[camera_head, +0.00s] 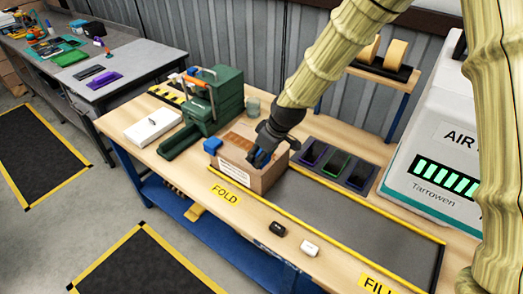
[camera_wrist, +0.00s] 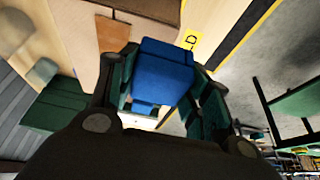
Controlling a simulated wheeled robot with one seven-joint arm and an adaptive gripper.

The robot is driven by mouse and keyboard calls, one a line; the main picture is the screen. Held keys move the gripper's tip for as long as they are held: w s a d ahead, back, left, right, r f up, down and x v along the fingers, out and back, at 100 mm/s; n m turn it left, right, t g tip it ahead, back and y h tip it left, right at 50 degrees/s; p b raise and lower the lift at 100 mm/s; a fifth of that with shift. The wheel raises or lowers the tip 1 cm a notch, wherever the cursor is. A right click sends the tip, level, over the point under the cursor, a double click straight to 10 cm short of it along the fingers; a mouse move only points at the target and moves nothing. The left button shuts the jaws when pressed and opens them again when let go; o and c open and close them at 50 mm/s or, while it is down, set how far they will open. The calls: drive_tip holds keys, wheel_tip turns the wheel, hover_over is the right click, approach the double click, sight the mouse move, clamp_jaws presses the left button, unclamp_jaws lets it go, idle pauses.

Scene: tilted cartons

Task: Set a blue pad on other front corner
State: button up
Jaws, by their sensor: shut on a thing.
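The cardboard carton (camera_head: 270,181) stands on the workbench with a white label on its front face. One blue pad (camera_head: 212,146) sits at the carton's left front corner. My gripper (camera_head: 259,158) is over the carton's right front part, its fingers pointing down. In the wrist view a blue pad (camera_wrist: 163,72) is between the fingers, and my gripper is shut on it. A smaller blue patch (camera_wrist: 143,107) shows beyond it, probably the other pad. Whether the held pad touches the carton is hidden by my fingers.
Green equipment (camera_head: 216,97) stands left of the carton, with a white box (camera_head: 153,126) beside it. Dark trays (camera_head: 335,166) lie behind right. A grey mat (camera_head: 345,217) with yellow edging is mostly clear. Black (camera_head: 277,229) and white (camera_head: 309,248) small items lie near the front edge.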

sight(261, 173)
drive_tip(key=shift+f+b, duration=1.85)
drive_tip(key=shift+f, duration=1.05)
drive_tip(key=shift+s+f, duration=0.25)
drive_tip(key=shift+f, duration=0.15)
drive_tip(key=shift+c, duration=0.5)
drive_tip(key=shift+s+f+b, duration=0.15)
drive_tip(key=shift+f+b, duration=0.1)
drive_tip(key=shift+b, duration=0.05)
drive_tip(key=shift+d, duration=0.1)
drive_tip(key=o, duration=1.1)
drive_tip(key=shift+c, duration=0.2)
drive_tip(key=shift+w+r, duration=0.1)
drive_tip(key=shift+w, duration=0.15)
drive_tip(key=o, duration=0.4)
drive_tip(key=shift+w+r, duration=0.1)
drive_tip(key=shift+r, duration=0.05)
